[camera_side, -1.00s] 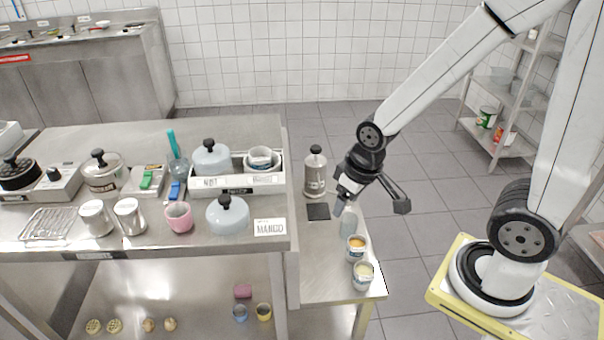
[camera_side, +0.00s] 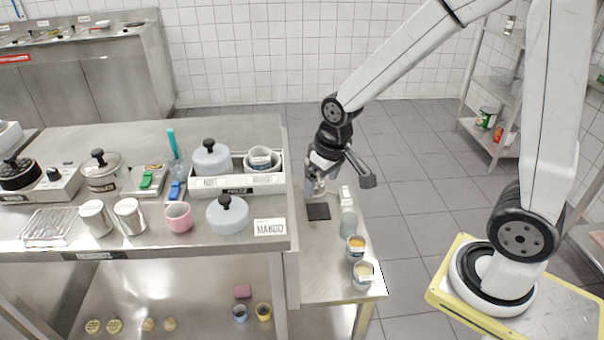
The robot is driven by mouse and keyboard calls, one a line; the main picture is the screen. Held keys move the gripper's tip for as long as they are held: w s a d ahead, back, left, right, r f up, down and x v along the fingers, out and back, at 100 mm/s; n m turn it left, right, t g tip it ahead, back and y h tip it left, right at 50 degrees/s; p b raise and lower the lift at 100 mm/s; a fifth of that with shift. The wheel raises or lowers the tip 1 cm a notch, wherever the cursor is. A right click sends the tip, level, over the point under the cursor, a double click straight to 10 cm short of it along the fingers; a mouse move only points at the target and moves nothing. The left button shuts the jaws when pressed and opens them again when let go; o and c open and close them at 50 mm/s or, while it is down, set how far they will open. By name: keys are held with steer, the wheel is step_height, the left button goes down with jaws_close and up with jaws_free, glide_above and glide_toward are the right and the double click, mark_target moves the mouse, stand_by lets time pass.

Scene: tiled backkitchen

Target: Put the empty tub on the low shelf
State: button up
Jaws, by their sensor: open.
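Two tubs stand near the front of the side table: one with orange contents (camera_side: 356,244) and one with pale cream contents (camera_side: 363,272). Another grey-white tub (camera_side: 260,157) sits in the labelled tray on the counter. I cannot tell from this view which tub is empty. My gripper (camera_side: 314,190) is open, low over the back of the side table, in front of a steel canister that it mostly hides. I see nothing held.
A clear bottle with a white top (camera_side: 348,222) and a flat black pad (camera_side: 318,211) are on the side table (camera_side: 322,275). The counter holds lidded pots, steel cups, a pink cup (camera_side: 178,217) and a MANGO card (camera_side: 269,228). The low shelf's middle is clear.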

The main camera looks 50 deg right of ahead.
mark_target(260, 152)
steer(key=w+d+m+g, duration=0.1)
steer(key=w+d, duration=0.1)
steer(key=w, duration=1)
steer(key=w+d+r+m+g, duration=0.1)
steer(key=w+d+m, duration=0.1)
steer(key=w, duration=1)
steer(key=shift+d+r, duration=0.15)
steer(key=shift+d, duration=0.35)
steer(key=shift+f, duration=1.3)
steer(key=shift+f, duration=0.1)
steer(key=shift+f, duration=2.5)
steer(key=shift+c, duration=0.2)
